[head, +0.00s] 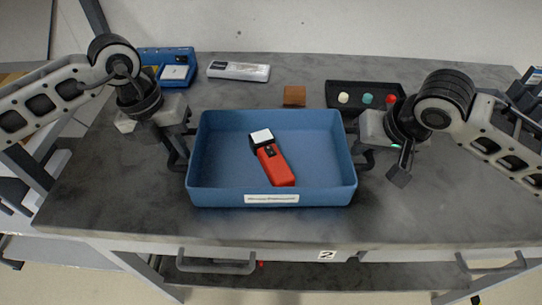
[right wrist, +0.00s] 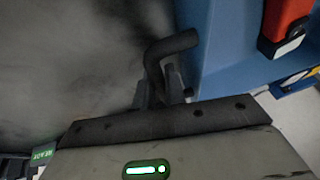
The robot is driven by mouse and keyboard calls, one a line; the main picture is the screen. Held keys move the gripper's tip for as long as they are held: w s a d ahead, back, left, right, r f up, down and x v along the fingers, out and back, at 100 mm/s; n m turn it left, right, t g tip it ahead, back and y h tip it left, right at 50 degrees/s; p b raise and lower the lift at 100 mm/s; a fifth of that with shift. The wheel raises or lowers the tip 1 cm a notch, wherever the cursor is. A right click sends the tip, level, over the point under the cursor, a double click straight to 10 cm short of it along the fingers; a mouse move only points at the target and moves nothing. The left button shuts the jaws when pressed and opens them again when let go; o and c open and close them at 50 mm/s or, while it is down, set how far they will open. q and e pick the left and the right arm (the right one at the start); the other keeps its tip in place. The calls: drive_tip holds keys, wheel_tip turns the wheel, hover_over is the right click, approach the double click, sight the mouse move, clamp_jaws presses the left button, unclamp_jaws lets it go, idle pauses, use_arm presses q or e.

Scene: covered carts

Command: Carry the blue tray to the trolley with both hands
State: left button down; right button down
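The blue tray (head: 215,188) is upright in the middle of the grey worktop, with a label on its front wall. A red device with a pale square end (head: 273,160) lies inside it. My left gripper (head: 182,150) is at the tray's left side handle; its fingertips are too dark to tell open from shut. My right gripper (head: 364,148) is at the right side handle. In the right wrist view its fingers (right wrist: 160,88) close around the dark bent handle (right wrist: 170,45) beside the tray wall (right wrist: 226,60). I cannot make out a trolley for certain.
Behind the tray are a blue case (head: 170,58), a grey-white device (head: 238,71), a brown block (head: 294,95) and a black box with coloured knobs (head: 365,95). The worktop (head: 110,200) is clear at the front. Drawer handles (head: 215,265) stick out below its edge.

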use_arm(q)
drive_tip(key=shift+r, duration=0.15)
use_arm(e)
drive_tip(key=shift+r, duration=0.1)
